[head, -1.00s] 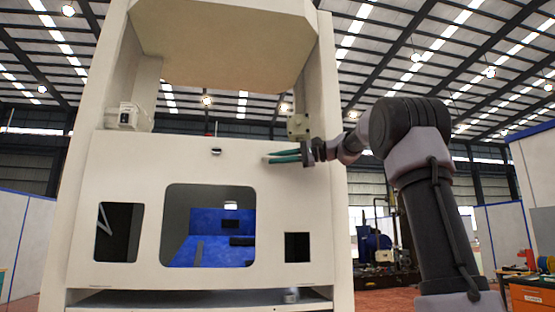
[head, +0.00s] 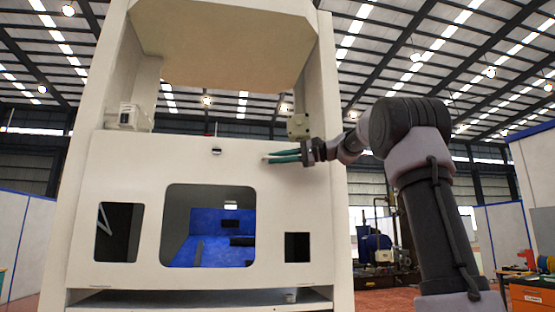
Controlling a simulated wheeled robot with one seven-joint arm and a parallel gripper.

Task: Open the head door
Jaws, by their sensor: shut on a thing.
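The head door appears to be the white front panel (head: 150,165) of the tall dispenser, with a large central window and a small dark opening on either side. It looks closed or nearly so. A small dark knob (head: 216,151) sits near its top middle. My gripper (head: 268,157) reaches in from the right, with its green fingers lying level across the panel's upper right part, to the right of the knob. The fingers are close together, with their tips at the panel. What lies between them is too small to make out.
A pale hood (head: 225,45) overhangs the panel, with an open gap between. A small white box (head: 128,116) stands at the upper left and a grey block (head: 298,126) is on the right post, just above my gripper. A shelf (head: 200,302) lies below. Blue parts (head: 205,245) show through the window.

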